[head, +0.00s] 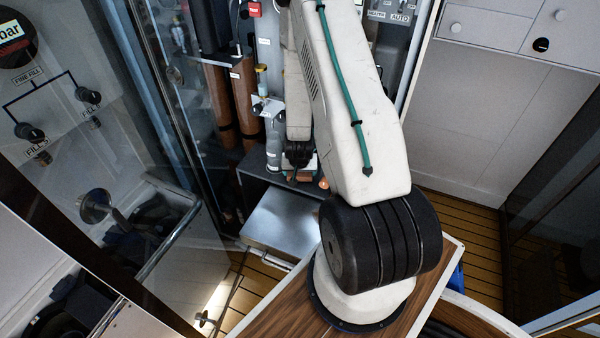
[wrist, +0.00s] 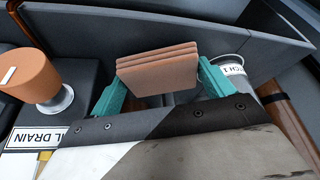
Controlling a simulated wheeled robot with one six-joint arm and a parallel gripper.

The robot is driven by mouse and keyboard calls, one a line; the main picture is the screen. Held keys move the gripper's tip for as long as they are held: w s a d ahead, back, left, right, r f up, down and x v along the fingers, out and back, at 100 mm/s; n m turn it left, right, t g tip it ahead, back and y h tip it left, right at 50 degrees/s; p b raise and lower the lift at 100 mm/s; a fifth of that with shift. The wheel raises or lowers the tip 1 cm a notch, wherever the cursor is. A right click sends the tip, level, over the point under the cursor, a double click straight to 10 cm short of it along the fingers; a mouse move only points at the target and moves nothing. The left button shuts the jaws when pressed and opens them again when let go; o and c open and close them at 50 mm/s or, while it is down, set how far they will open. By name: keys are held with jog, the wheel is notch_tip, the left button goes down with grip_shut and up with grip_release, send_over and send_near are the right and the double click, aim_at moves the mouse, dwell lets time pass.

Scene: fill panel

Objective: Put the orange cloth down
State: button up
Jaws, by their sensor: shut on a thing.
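The orange cloth (wrist: 158,70) is a folded, layered, dull orange pad in the wrist view. My gripper (wrist: 160,82) has teal fingers, one at each side of the cloth, and is shut on it. The cloth is held up in front of a dark grey wall; whether its underside touches anything is hidden. In the head view my gripper is small and mostly hidden beside my forearm, low in front of the open dark cabinet, so the cloth is hard to make out there.
In the wrist view, an orange cylinder (wrist: 38,78) stands left by a partly hidden drain label (wrist: 40,138). A grey labelled container (wrist: 232,72) is close at right. Dark grey walls (wrist: 95,28) run behind. In the head view, a silver lid (head: 282,222) lies before the cabinet.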

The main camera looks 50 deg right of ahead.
jog(key=shift+d+f, duration=0.2)
jog(key=shift+f, duration=0.3)
jog(key=shift+f, duration=0.15)
jog(key=o, duration=0.8)
jog(key=shift+o, duration=0.2)
